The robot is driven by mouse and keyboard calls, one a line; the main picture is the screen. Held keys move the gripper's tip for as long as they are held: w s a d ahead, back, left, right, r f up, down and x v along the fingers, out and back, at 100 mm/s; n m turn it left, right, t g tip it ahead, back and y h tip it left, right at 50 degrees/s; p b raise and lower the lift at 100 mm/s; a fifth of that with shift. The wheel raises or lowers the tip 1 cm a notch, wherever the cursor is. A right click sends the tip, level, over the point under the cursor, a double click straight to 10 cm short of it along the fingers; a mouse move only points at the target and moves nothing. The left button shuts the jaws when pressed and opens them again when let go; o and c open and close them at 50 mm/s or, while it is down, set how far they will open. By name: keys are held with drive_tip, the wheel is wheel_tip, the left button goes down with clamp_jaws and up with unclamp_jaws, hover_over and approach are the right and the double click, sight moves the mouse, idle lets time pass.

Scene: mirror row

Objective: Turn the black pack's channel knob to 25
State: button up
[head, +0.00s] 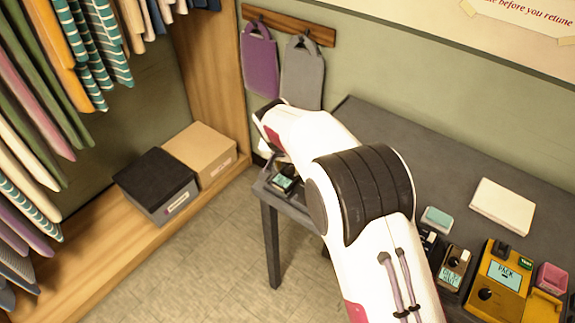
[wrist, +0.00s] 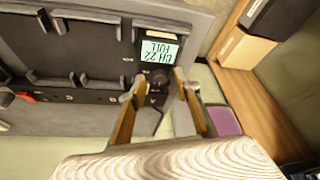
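The black pack (wrist: 158,62) lies at the end of the table in the wrist view. Its lit screen (wrist: 158,52) reads CH 22 and FULL. Its dark round knob (wrist: 157,78) is just below the screen in the picture. My gripper (wrist: 156,86) is open, with one finger on each side of the knob; a narrow gap seems to show on both sides. The knob's pointer is too small to read. In the head view the black pack (head: 286,181) shows partly beside my arm, which hides my gripper there.
Purple (head: 260,62) and grey (head: 302,75) bags hang on the wall. Boxes (head: 155,184) sit on a shelf at left.

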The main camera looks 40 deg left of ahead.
clamp_jaws()
drive_tip(key=shift+a+m, duration=0.1)
drive_tip(key=shift+m, duration=0.3)
drive_tip(key=shift+f+m+h, duration=0.1)
drive_tip(key=shift+m+h, duration=0.8)
drive_tip(key=shift+m, duration=1)
drive_tip(key=shift+s, duration=0.1)
unclamp_jaws()
